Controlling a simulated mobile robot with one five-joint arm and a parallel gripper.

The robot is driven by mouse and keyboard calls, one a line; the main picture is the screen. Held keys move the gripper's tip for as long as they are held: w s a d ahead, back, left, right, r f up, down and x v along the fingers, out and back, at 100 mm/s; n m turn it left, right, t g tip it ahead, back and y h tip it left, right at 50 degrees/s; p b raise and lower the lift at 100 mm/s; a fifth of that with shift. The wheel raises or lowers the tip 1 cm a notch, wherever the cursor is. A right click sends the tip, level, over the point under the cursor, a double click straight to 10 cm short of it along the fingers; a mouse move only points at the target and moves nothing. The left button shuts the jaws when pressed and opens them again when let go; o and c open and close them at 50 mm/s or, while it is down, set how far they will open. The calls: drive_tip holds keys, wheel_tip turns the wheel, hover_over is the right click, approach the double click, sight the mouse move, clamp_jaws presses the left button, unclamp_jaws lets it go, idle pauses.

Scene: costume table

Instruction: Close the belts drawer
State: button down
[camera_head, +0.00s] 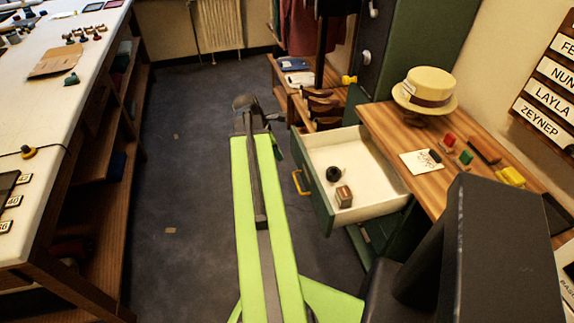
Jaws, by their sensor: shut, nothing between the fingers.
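A green drawer (318,197) with a pale interior is pulled out from under a wooden-topped desk, at the right of centre. It has a yellow handle (299,183) on its front. Inside lie a round black item (333,174) and a small brown box (344,196). I cannot read any belts label on it. My gripper (258,108), dark and small at the far end of my lime-green arm, is shut and empty. In the picture it lies left of and beyond the drawer front, apart from it.
The desk top (385,125) holds a straw hat (426,91), a paper card (421,161) and small coloured items. A wooden shelf unit (292,90) stands behind the drawer. A long white table (60,110) runs along the left.

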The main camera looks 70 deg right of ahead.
drive_tip(key=b+x, duration=0.2)
drive_tip(key=x, duration=0.1)
drive_tip(key=s+d+b+x, duration=0.1)
drive_tip(key=b+x, duration=0.2)
drive_tip(key=r+b+x, duration=0.1)
drive_tip(key=b+x, duration=0.1)
drive_tip(key=x, duration=0.2)
drive_tip(key=shift+s+d, duration=0.2)
drive_tip(key=shift+s, duration=0.15)
drive_tip(key=shift+s+d, duration=0.4)
drive_tip(key=shift+s, duration=0.1)
